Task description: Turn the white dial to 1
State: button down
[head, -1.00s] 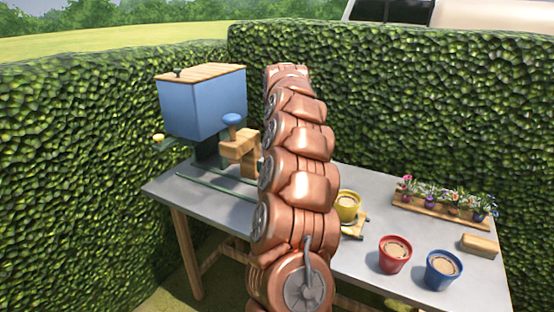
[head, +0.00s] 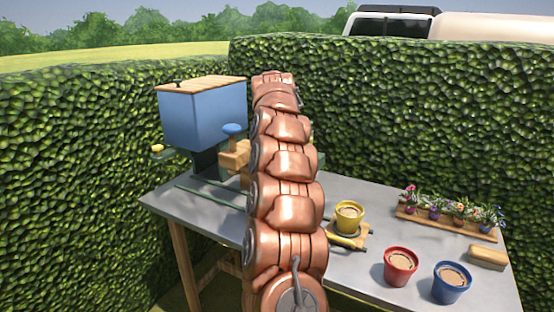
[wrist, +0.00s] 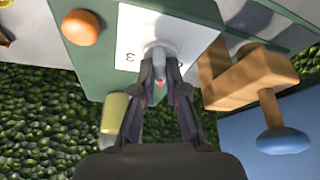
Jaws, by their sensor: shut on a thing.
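In the wrist view my gripper (wrist: 161,88) is closed around the white dial (wrist: 159,52), with a finger on each side of it. A small red mark shows between the fingers. The dial sits on a white plate (wrist: 132,30) on a green panel (wrist: 105,78). A dark numeral that looks like a 3, turned on its side, shows left of the dial. The fingers cover part of the plate, so I cannot read the dial's setting. In the head view my arm hides the dial and my gripper.
An orange knob (wrist: 80,27) is on the panel. A wooden bracket with a blue knob (wrist: 284,140) stands close on the right in the wrist view. In the head view, yellow (head: 348,216), red (head: 400,266) and blue (head: 451,282) pots and a flower tray (head: 447,223) are on the table.

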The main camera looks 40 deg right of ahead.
jog(key=c, duration=1.2)
grip_release()
jog(key=shift+r, duration=0.1)
jog(key=v, duration=1.1)
jog(key=shift+r, duration=0.3)
jog(key=shift+s+a, duration=0.15)
jog(key=shift+a, duration=0.05)
